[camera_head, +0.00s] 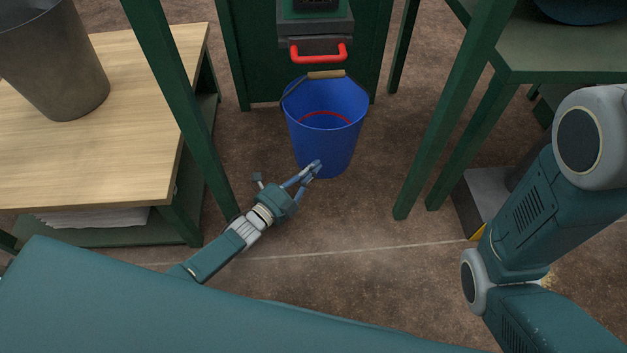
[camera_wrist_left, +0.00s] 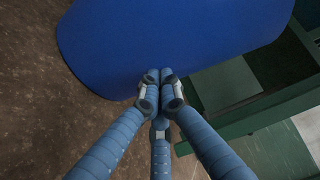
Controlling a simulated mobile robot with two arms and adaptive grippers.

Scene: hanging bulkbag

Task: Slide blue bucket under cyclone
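The blue bucket (camera_head: 325,133) stands upright on the floor between green posts, with its handle and wooden grip (camera_head: 326,75) at the back rim. A red curved line shows inside it. My left gripper (camera_head: 315,168) is at the bucket's lower front side, its fingertips touching or very near the wall. In the left wrist view the fingers (camera_wrist_left: 160,77) are drawn together with nothing between them, against the blue bucket wall (camera_wrist_left: 170,35). A dark outlet with a red handle (camera_head: 318,54), perhaps part of the cyclone, is just behind the bucket. My right gripper is out of view.
A wooden-topped table (camera_head: 95,150) with a grey metal bucket (camera_head: 55,60) stands at left. Green posts (camera_head: 455,110) flank the bucket. A green stand (camera_head: 565,55) is at right, with a grey box (camera_head: 485,200) below it. The floor in front is clear.

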